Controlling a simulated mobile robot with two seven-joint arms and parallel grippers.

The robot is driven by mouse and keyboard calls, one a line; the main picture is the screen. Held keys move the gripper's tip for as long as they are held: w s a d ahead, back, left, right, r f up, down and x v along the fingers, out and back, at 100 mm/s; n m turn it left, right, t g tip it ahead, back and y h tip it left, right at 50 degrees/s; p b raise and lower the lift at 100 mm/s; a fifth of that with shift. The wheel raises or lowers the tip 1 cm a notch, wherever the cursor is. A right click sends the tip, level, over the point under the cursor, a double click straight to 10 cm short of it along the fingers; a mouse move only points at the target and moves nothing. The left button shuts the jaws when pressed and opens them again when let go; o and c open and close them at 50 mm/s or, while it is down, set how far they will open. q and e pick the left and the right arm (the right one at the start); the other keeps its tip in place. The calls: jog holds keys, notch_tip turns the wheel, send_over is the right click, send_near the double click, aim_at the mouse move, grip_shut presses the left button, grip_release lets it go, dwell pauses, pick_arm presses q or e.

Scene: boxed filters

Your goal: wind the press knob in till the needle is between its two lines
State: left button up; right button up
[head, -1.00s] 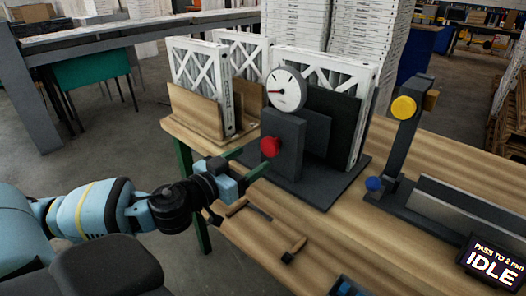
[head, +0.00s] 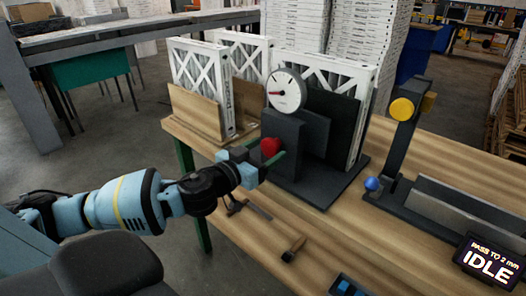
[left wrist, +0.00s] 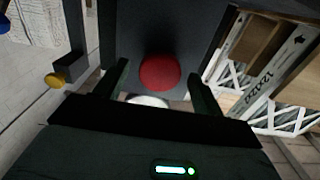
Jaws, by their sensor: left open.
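The red press knob (head: 270,147) is on the front of the dark press post (head: 284,132). My left gripper (head: 266,155) is at the knob, with its fingers open on either side of it. In the left wrist view the knob (left wrist: 160,72) sits between the two fingers, with a gap showing on both sides. The round white gauge (head: 286,90) is on top of the post. Its red needle points left; its two lines are too small to make out. My right gripper is not in view.
A boxed filter (head: 362,95) stands in the press against a dark plate. More filters stand in a wooden holder (head: 196,112) at the left. A stand with a yellow knob (head: 401,108) and blue knob (head: 372,184) is at the right.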

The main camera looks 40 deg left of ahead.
pick_arm(q)
jog(key=c, duration=1)
